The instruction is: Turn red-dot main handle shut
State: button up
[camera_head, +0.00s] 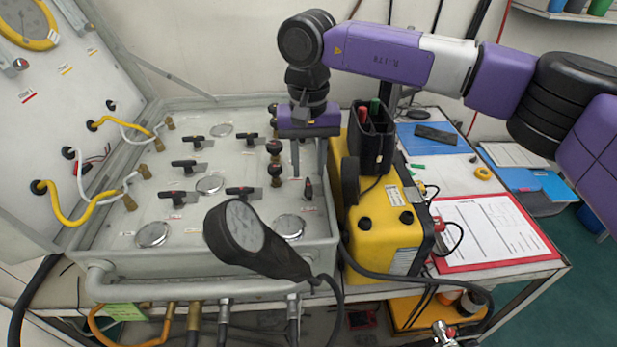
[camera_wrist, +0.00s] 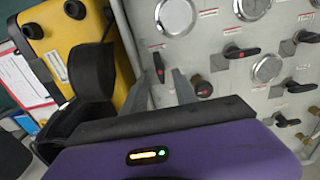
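A small dark handle with a red mark (camera_head: 308,188) stands at the right side of the grey air panel (camera_head: 320,245). It also shows in the wrist view (camera_wrist: 158,66), pointing along the panel's edge. Another dark lever with a red dot (camera_wrist: 241,51) lies across the panel; in the head view it looks to be the lever left of centre (camera_head: 243,191). My gripper (camera_head: 308,174) points down over the right-edge handle, its two grey fingers apart. In the wrist view the fingertips (camera_wrist: 161,79) lie close to that handle, one towards each side. I cannot tell whether they touch it.
A yellow case (camera_head: 375,225) with a black pouch (camera_head: 370,140) stands close on the right. Several more levers and round gauges cover the panel.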

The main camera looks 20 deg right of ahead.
aim_at(308, 185)
jog(key=shift+f+p, duration=0.3)
jog(key=shift+f, duration=1.75)
grip_shut()
